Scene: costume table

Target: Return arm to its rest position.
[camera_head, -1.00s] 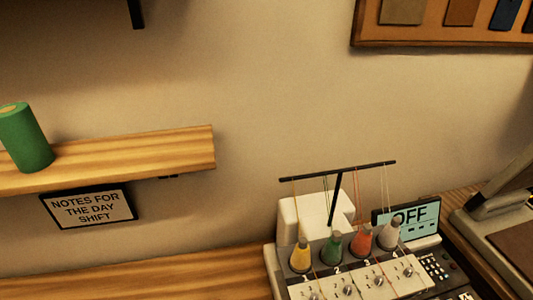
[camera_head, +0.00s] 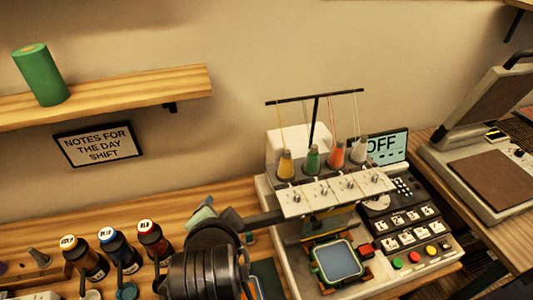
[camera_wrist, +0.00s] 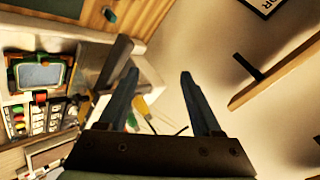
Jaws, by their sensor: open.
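My gripper (camera_wrist: 160,82) is open in the wrist view, its two dark blue-grey fingers apart with nothing held between them. Cream wall and, farther off, thread cones (camera_wrist: 143,104) of the embroidery machine show in the gap. In the head view, my dark arm (camera_head: 205,275) rises at the bottom centre, left of the embroidery machine (camera_head: 265,190). Its end stands in front of the wooden table (camera_head: 220,190) and hides part of it; the fingers are hard to make out there.
The embroidery machine's screen (camera_head: 383,147) reads OFF. A heat press (camera_head: 490,180) stands at right. Several capped bottles (camera_head: 120,250) stand left of my arm. A wooden shelf (camera_head: 140,95) with a green roll (camera_head: 40,75) hangs above a sign (camera_head: 97,144). The wall between shelf and machine is clear.

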